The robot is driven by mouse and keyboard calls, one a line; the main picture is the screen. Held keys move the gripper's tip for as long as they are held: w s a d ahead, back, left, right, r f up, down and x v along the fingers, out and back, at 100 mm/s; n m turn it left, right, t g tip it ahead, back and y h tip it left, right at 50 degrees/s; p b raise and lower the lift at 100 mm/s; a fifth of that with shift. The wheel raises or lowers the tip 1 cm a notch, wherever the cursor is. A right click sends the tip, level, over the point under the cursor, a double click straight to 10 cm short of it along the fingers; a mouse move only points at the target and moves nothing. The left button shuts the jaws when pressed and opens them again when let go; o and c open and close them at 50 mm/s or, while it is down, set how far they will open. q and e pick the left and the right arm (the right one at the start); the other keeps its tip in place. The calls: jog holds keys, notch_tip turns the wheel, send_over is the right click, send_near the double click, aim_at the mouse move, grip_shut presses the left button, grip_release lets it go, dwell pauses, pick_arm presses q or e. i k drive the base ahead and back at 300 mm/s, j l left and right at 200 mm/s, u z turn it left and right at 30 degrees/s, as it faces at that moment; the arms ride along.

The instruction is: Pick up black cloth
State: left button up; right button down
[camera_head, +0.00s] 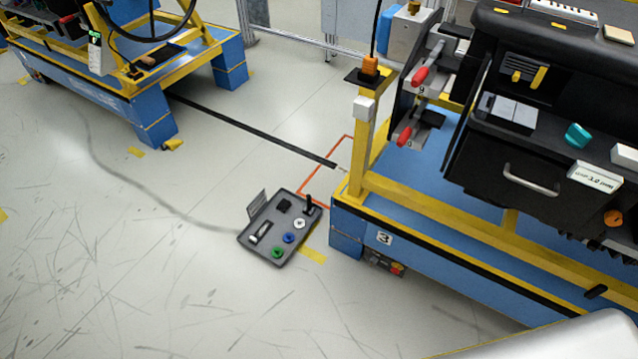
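I cannot make out a black cloth in the head view. Neither of my grippers is in view. The dashboard module (475,150) is a large black unit at the right, mounted on a blue and yellow frame (440,207). It has a drawer-like front with a silver handle (531,180). A white block (507,113) and a teal item (578,136) rest on its upper part.
A grey control box (262,235) with green, blue and white round parts lies on the floor, left of the frame's corner. A cable runs from it across the floor. Another blue and yellow stand (110,90) is at the upper left. Light floor (130,270) is clear at lower left.

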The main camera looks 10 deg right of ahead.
aim_at(284, 205)
jog(key=i+j+u, duration=0.6)
jog(key=u, duration=0.15)
jog(key=i+j+u, duration=0.1)
jog(key=i+u, duration=0.3)
jog(key=i+j+u, duration=0.15)
jog(key=i, duration=0.65)
jog(key=i+j+u, duration=0.15)
jog(key=i, duration=0.65)
jog(key=i+z, duration=0.3)
jog(key=z, duration=0.2)
jog(key=i+z, duration=0.3)
jog(key=z, duration=0.15)
jog(key=i+j+z, duration=0.15)
jog(key=i+z, duration=0.15)
jog(key=z, duration=0.2)
jog(key=i+z, duration=0.15)
jog(key=z, duration=0.3)
jog(key=i+z, duration=0.1)
jog(key=z, duration=0.4)
jog(key=i+j+z, duration=0.1)
jog(key=z, duration=0.35)
jog(key=i+j+z, duration=0.15)
jog(key=z, duration=0.3)
jog(key=j+z, duration=0.15)
jog(key=z, duration=0.3)
jog(key=i, duration=0.05)
